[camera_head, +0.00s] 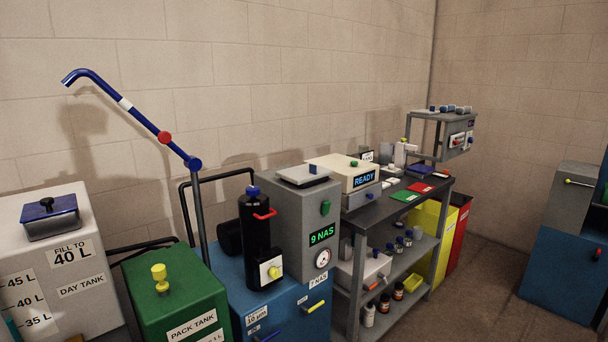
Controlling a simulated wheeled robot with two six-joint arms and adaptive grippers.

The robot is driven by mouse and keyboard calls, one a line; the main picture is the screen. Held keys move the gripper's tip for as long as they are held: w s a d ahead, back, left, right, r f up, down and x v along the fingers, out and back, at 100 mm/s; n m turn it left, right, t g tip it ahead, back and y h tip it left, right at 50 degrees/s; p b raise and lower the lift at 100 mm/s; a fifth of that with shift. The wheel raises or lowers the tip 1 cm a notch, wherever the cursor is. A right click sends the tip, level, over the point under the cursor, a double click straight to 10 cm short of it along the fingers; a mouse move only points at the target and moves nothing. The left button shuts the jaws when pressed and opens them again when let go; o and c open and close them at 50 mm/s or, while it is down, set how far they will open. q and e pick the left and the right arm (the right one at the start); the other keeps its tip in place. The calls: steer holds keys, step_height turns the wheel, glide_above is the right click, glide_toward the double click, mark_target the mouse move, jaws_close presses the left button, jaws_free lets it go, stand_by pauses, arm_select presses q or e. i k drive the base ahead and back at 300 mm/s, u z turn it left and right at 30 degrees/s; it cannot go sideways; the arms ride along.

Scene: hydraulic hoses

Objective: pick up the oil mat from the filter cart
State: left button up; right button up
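The filter cart (285,315) is the blue unit in the lower middle, carrying a black cylinder (255,240) and a grey box (290,215) with a green "9 NAS" display. Neither of my grippers is in view.
A green pack tank (176,292) and a white day tank (58,262) stand left of the cart. A blue pipe (128,105) rises above them. A dark bench (385,208) with a "READY" instrument (347,178) adjoins on the right. Floor (480,300) is open at right.

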mark_target(305, 173)
steer(key=z, duration=1.35)
steer(key=i, duration=4.1)
steer(key=u, duration=3.7)
steer(key=i, duration=0.5)
